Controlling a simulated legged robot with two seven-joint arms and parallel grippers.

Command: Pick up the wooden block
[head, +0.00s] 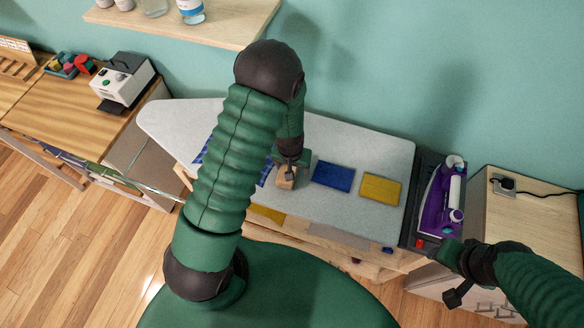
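The wooden block (286,182) is small and light brown. It is on the grey ironing board (340,210), left of a blue folded cloth. My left gripper (288,168) reaches down over the board, with its dark fingers at the block and covering part of it. I cannot tell whether the fingers are closed on the block or only around it. My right gripper (450,276) is at the lower right, beyond the board's right end and away from the block. Its finger gap does not show clearly, and I see nothing held in it.
A blue cloth (333,176) and a yellow cloth (381,189) lie right of the block. A purple iron (443,196) stands on a dark rest at the board's right end. A wooden shelf (232,24) with bottles hangs above. My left arm hides the board's middle left.

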